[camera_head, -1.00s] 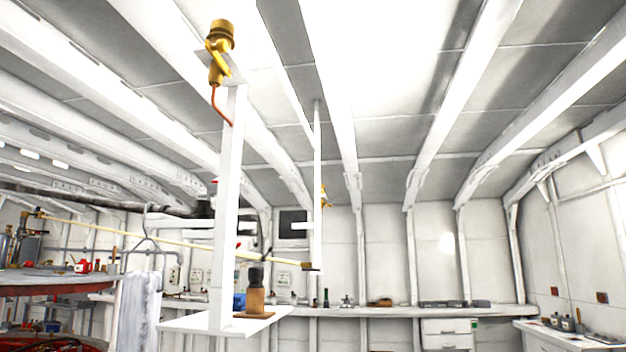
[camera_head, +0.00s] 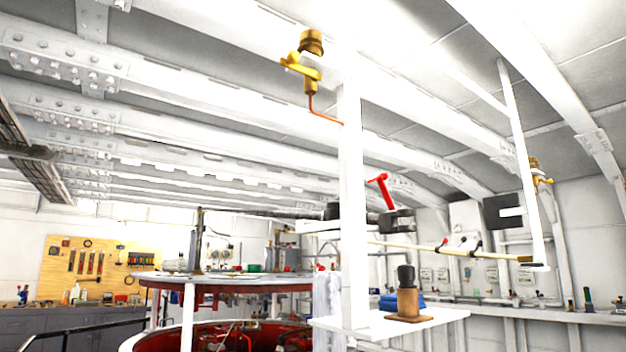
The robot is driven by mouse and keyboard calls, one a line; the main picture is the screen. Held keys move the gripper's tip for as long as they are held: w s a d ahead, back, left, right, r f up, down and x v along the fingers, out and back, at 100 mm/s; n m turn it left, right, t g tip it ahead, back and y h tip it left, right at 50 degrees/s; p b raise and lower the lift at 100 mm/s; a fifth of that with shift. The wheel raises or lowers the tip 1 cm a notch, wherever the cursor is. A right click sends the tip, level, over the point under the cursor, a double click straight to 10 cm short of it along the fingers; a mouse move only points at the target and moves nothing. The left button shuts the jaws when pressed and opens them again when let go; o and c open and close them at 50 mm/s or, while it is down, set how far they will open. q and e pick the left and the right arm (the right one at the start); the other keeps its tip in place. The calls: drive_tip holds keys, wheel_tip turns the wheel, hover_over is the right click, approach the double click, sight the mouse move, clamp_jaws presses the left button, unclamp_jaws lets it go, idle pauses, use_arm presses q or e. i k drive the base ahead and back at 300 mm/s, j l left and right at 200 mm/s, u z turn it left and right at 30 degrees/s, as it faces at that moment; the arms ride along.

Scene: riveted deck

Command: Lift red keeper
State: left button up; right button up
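A red T-shaped handle (camera_head: 383,192), which looks like the red keeper, stands tilted just right of the white post (camera_head: 353,200). Its lower end meets a dark grey and black fitting (camera_head: 398,222), and I cannot tell how the two are joined. The post partly hides the bar and fittings around it. Neither of my grippers shows in the head view.
A white shelf (camera_head: 440,317) at the post's foot bears a brown block with a black top (camera_head: 407,293). A brass valve (camera_head: 310,62) sits high on the post. A round table (camera_head: 225,283) stands left behind. A white hanging bar (camera_head: 523,165) is at right.

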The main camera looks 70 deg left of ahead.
sight(383, 176)
drive_tip(key=i+u, duration=0.15)
drive_tip(key=u, duration=0.3)
drive_tip(key=i+u, duration=0.15)
drive_tip(key=u, duration=0.25)
drive_tip(key=i+l+u, duration=0.15)
drive_tip(key=u, duration=0.3)
drive_tip(key=i+l+u, duration=0.1)
drive_tip(key=u, duration=0.3)
